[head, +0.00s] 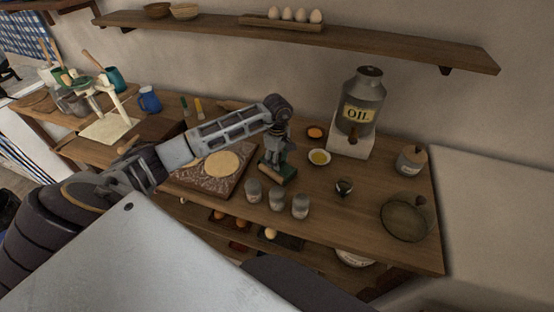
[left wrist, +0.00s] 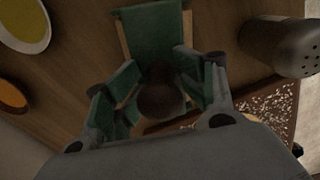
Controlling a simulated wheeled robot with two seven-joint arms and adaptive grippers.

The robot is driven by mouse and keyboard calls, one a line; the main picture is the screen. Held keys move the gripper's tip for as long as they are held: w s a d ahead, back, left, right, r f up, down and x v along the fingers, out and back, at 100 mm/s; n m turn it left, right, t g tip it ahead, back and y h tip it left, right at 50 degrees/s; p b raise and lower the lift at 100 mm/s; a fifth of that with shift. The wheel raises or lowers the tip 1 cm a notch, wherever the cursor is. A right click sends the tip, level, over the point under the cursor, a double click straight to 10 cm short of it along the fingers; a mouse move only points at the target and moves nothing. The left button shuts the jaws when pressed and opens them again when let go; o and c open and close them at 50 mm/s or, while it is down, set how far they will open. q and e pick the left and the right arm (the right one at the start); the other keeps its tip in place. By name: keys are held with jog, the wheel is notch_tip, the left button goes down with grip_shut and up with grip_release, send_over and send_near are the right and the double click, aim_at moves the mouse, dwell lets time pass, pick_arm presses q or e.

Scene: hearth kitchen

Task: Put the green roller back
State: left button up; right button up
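The green roller (head: 289,170) is a dark green piece with a brown part along its front edge. It is at the right edge of the dough board, under my left gripper (head: 277,158). In the left wrist view, the green body (left wrist: 150,35) shows beyond a dark round knob. My left gripper (left wrist: 158,85) has its green-padded fingers on both sides of that knob and looks closed on it. The roller is low over the counter or on it; I cannot tell which. My right gripper is not in view.
The dough board (head: 190,182) with flat dough is to the left. Several grey shakers (head: 277,199) stand in front.

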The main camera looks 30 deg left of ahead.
pick_arm(q)
jog(key=shift+r, duration=0.5)
notch_tip(320, 180, up, 9)
jog(key=shift+w+r+b, duration=0.1)
jog(key=shift+b, duration=0.7)
jog(key=shift+r, duration=1.25)
jog(key=shift+a, duration=0.1)
